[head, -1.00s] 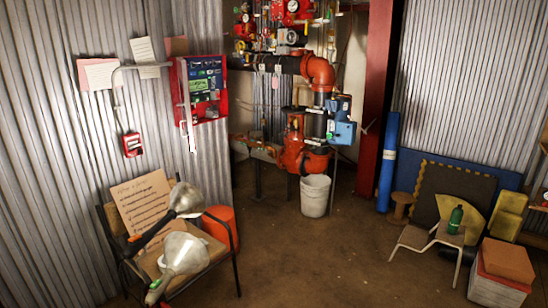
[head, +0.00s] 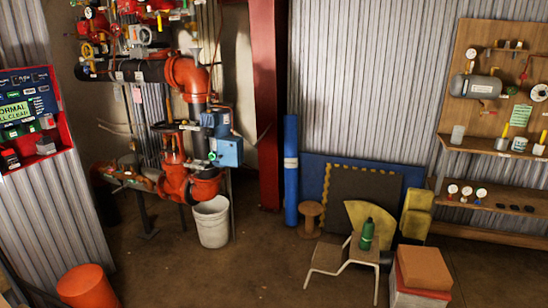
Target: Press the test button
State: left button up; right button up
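A red alarm panel (head: 62,134) with a dark blue face hangs on the corrugated wall at the left edge, partly cut off. Its green display (head: 14,113) reads "NORMAL" and "ALL CLEAR" in part. Small green and white buttons or labels sit around the display. A blue box (head: 229,151) is mounted on the riser pipework (head: 187,75), with a small green spot on its side. I cannot tell which part is the test button. Neither of my grippers is in view.
A white bucket (head: 211,222) stands under the pipes and an orange bucket (head: 86,287) at lower left. A small stepped stand (head: 326,258) holds a green bottle (head: 367,234). Boxes (head: 424,268) stand at lower right. Shelves (head: 490,205) line the right wall. The middle floor is open.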

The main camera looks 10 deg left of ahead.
aim_at(31, 91)
jog(key=i+j+u, duration=0.15)
jog(key=i+u, duration=0.65)
jog(key=i+l+u, duration=0.15)
jog(key=i+u, duration=0.25)
jog(key=i+l+u, duration=0.25)
jog(key=i+u, duration=0.5)
jog(key=i+l+u, duration=0.15)
jog(key=i+u, duration=0.2)
jog(key=i, duration=0.25)
